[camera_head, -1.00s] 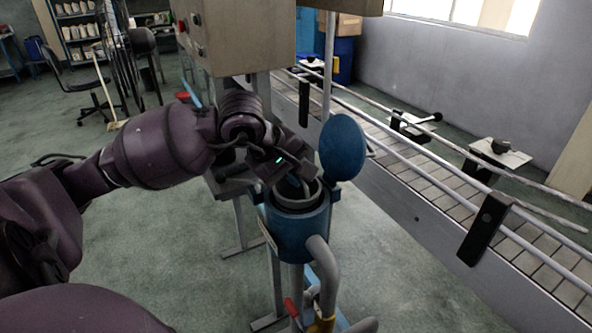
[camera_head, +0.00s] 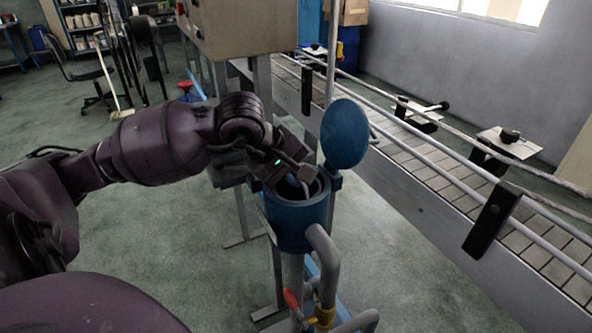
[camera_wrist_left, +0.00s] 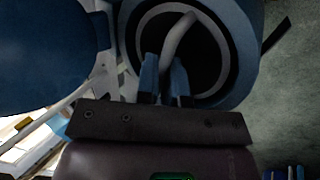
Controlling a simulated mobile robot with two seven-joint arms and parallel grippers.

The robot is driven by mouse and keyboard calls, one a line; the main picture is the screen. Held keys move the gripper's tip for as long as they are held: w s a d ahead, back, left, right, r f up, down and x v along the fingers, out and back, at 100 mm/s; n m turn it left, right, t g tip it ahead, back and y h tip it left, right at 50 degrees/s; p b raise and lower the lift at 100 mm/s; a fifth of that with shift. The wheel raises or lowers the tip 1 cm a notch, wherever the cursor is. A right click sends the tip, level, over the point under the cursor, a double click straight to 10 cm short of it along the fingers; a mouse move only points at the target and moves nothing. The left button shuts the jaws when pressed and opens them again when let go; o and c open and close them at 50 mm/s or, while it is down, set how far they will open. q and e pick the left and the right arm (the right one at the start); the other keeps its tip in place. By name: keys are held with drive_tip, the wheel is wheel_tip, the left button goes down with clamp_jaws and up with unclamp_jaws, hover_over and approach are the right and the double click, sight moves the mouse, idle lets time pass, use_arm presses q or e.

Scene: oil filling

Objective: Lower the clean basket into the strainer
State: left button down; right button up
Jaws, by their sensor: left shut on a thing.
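The blue strainer (camera_head: 296,223) stands upright on its pipe with its round blue lid (camera_head: 344,133) swung open. The clean basket is inside the strainer's mouth; its grey handle (camera_wrist_left: 178,38) and part of its rim (camera_wrist_left: 146,28) show in the left wrist view. Its lower body is hidden by the strainer wall and shadow. My left gripper (camera_head: 299,182) is directly over the mouth, with its blue fingers (camera_wrist_left: 164,76) shut on the basket handle. My right gripper is out of view.
A conveyor (camera_head: 420,180) with rails runs along the right. A beige machine cabinet (camera_head: 245,28) stands behind the strainer. A grey outlet pipe (camera_head: 326,262) with red and yellow valve handles is in front. Open floor lies to the left.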

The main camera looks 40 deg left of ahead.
use_arm(q)
drive_tip(key=shift+f, duration=0.3)
drive_tip(key=c, duration=1.2)
unclamp_jaws()
drive_tip(key=shift+o, duration=0.2)
drive_tip(key=shift+s+a+r, duration=0.1)
drive_tip(key=shift+s+r, duration=0.1)
drive_tip(key=shift+r, duration=0.3)
drive_tip(key=p+v, duration=0.2)
drive_tip(key=v, duration=0.7)
drive_tip(key=shift+s+r+p, duration=0.3)
drive_tip(key=shift+p, duration=0.05)
drive_tip(key=shift+a, duration=0.1)
